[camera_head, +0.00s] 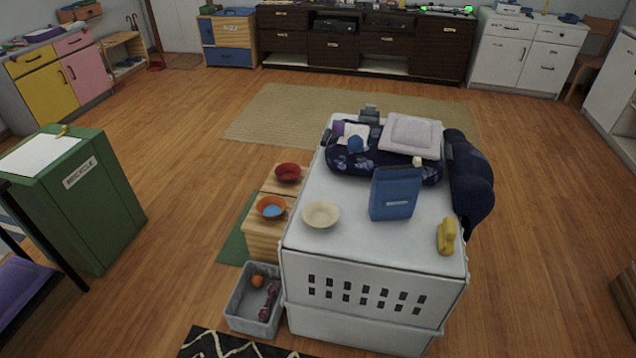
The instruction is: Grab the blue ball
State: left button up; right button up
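A small rounded blue thing (357,144), which may be the blue ball, rests on a dark navy patterned bag (385,168) on top of the white crate (350,240). It sits beside a white cloth and a purple item, behind a blue upright box (395,193). It is too small to tell its exact shape. Neither of my grippers shows in the view.
A beige bowl (321,215) and a yellow object (446,237) stand on the crate. Red (288,173) and orange (271,207) bowls sit on wooden steps to its left. A grey bin (253,299) and green recycling box (82,199) are left. Floor right is clear.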

aim_at(355, 142)
jog(key=i+j, duration=0.15)
jog(key=i, duration=0.15)
jog(key=i+j+z, duration=0.25)
jog(key=i+z, duration=0.15)
jog(key=i+j+z, duration=0.4)
jog(key=k, duration=0.1)
